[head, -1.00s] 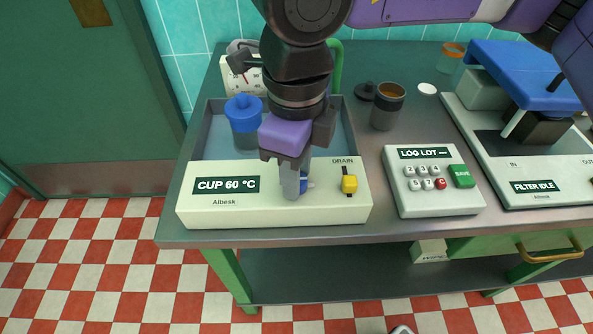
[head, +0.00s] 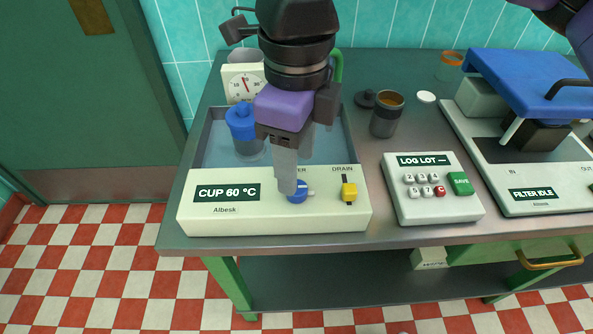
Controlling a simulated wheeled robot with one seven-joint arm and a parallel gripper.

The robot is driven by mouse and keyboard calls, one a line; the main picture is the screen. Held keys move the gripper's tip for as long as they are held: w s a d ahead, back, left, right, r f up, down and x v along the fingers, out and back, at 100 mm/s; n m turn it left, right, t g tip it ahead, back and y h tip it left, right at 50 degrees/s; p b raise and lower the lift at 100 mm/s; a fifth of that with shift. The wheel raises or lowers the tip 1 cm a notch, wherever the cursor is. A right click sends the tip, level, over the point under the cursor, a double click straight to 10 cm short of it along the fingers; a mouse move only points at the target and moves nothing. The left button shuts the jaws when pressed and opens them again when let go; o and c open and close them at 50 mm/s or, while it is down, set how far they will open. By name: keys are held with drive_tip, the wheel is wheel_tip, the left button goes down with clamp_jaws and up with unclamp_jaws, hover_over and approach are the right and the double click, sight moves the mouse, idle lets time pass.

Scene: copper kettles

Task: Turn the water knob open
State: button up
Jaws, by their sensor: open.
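The blue water knob (head: 298,193) sits on the cream front panel (head: 225,215) of the bath unit, its label partly hidden by my gripper so that only the end "ER" shows. The knob's white pointer mark points to the right. My gripper (head: 289,185) points down at the panel from behind, with its fingertips at the knob's upper left. It holds nothing that I can see. I cannot tell whether a fingertip touches the knob.
A yellow drain knob (head: 349,192) is close by on the right of the same panel. A blue-lidded cup (head: 243,128) stands in the basin behind. A keypad box (head: 432,188), an open jar (head: 387,113) and a blue-lidded filter machine (head: 535,80) stand further right.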

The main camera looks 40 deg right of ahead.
drive_tip(key=shift+r, duration=1.5)
drive_tip(key=shift+s, duration=0.1)
